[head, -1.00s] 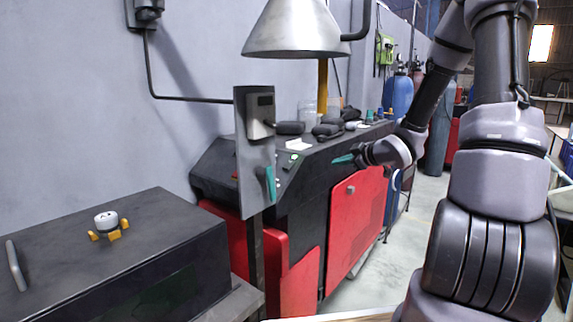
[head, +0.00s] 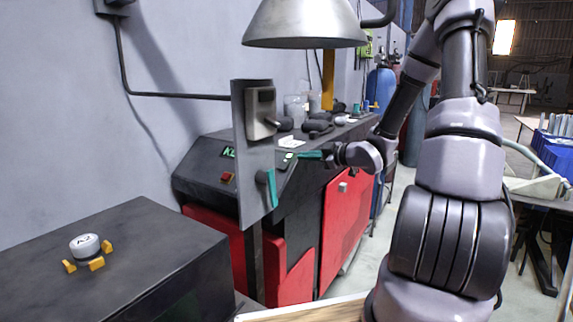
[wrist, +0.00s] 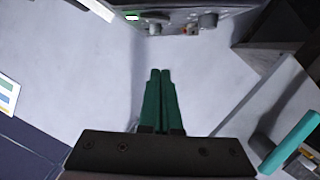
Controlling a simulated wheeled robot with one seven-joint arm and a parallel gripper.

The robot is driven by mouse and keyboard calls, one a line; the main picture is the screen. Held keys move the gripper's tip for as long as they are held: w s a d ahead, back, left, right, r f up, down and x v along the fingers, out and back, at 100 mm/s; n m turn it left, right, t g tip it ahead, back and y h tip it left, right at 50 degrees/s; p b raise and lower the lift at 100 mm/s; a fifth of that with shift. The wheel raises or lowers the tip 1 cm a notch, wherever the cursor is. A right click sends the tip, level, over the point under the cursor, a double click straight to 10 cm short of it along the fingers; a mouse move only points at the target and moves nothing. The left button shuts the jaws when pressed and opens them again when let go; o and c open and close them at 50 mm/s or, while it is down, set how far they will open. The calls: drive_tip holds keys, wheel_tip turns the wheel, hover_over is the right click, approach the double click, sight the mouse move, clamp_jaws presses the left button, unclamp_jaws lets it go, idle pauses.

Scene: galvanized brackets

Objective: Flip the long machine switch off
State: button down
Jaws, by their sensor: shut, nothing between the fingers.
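A grey upright metal plate (head: 241,150) on a post stands in the middle of the head view. It carries a grey switch box (head: 260,113) with a dark lever knob, and below that a long teal handle (head: 270,188). I cannot tell for sure which is the long switch. A teal handle (wrist: 288,143) also shows at the lower right of the wrist view, apart from my fingers. My gripper (head: 301,155), with teal fingers, is to the right of the plate in the head view, not visibly touching it. In the wrist view its fingers (wrist: 161,74) are together and empty.
The red and black machine (head: 343,210) stands behind the plate, with a green display and a red button. A lamp shade (head: 305,22) hangs above. A knobbed panel (wrist: 185,20) tops the wrist view.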

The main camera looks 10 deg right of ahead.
hover_over(286, 176)
drive_tip(key=s+a, duration=0.2)
drive_tip(key=shift+w+d+f, duration=0.1)
drive_tip(key=shift+d+f, duration=0.05)
drive_tip(key=shift+f, duration=0.4)
drive_tip(key=shift+w+d+f, duration=0.1)
drive_tip(key=shift+f, duration=0.4)
drive_tip(key=shift+w+d+f, duration=0.25)
drive_tip(key=shift+d+f, duration=0.05)
drive_tip(key=shift+f, duration=0.25)
drive_tip(key=shift+w+d+f, duration=0.2)
drive_tip(key=shift+d+f, duration=0.1)
drive_tip(key=shift+f, duration=0.25)
drive_tip(key=shift+w+d+f, duration=0.2)
drive_tip(key=shift+f, duration=0.45)
drive_tip(key=shift+w+f+n, duration=0.1)
drive_tip(key=shift+f+n, duration=0.35)
drive_tip(key=shift+n, duration=0.05)
drive_tip(key=shift+d+t, duration=0.1)
drive_tip(key=shift+t, duration=0.2)
drive_tip(key=shift+r, duration=0.1)
